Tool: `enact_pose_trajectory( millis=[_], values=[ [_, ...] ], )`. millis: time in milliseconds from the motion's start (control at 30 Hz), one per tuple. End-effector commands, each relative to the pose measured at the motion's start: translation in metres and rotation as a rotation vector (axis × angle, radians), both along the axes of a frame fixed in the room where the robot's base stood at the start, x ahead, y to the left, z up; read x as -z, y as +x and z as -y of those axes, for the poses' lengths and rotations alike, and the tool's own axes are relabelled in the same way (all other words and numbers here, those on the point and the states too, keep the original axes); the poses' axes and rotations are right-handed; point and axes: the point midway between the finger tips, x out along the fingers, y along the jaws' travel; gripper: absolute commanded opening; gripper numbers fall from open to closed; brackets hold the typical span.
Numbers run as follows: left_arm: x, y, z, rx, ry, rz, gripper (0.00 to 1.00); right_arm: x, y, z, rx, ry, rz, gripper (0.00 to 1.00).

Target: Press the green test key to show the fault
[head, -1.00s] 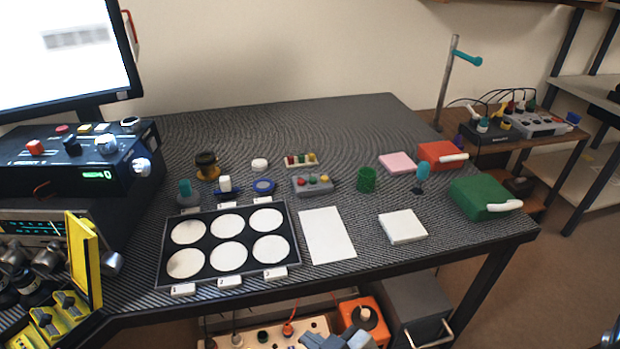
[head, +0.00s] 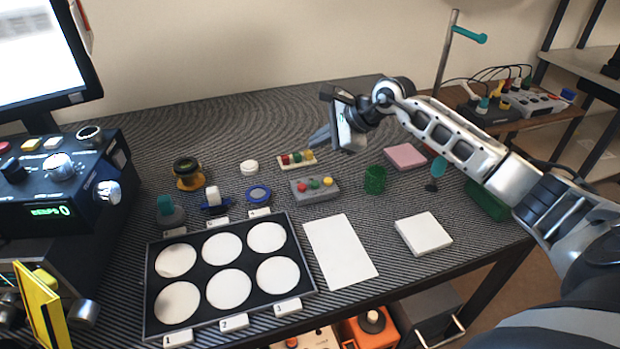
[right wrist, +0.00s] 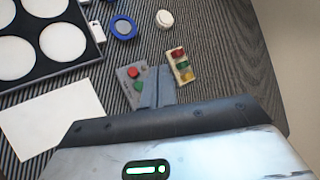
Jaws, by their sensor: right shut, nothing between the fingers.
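A small grey box (head: 328,193) carries a red, a green and a yellow button in a row. Its green key (head: 314,184) is in the middle, and shows in the right wrist view (right wrist: 140,86) beside my fingers. My right gripper (head: 320,138) is shut and empty, raised above the table behind the box. In the right wrist view its fingers (right wrist: 157,86) cover part of the box, including the yellow button. I cannot see contact with the key. My left gripper is not in view.
A small pale rack (head: 283,162) with coloured pieces lies just behind the box. A black tray (head: 151,270) with white discs is at front left. A green cup (head: 375,180), a pink block (head: 405,156) and a white pad (head: 423,234) are to the right.

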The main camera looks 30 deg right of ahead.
Motion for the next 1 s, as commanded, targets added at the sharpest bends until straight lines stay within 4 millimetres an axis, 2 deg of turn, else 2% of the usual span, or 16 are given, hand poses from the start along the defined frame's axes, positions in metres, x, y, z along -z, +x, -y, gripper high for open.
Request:
enact_pose_trajectory(
  millis=[367,567,767,1000],
  values=[
    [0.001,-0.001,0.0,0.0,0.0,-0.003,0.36,-0.001,0.0,0.003,0.0,-0.016,0.0,0.0],
    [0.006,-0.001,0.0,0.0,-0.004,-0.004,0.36,0.007,0.0,0.003,0.0,-0.014,0.0,0.0],
    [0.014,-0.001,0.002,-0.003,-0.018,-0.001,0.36,0.028,0.0,0.003,0.001,-0.013,-0.001,0.0],
    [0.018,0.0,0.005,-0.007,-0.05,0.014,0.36,0.064,0.0,0.003,0.001,-0.012,-0.001,0.0]
  ],
)
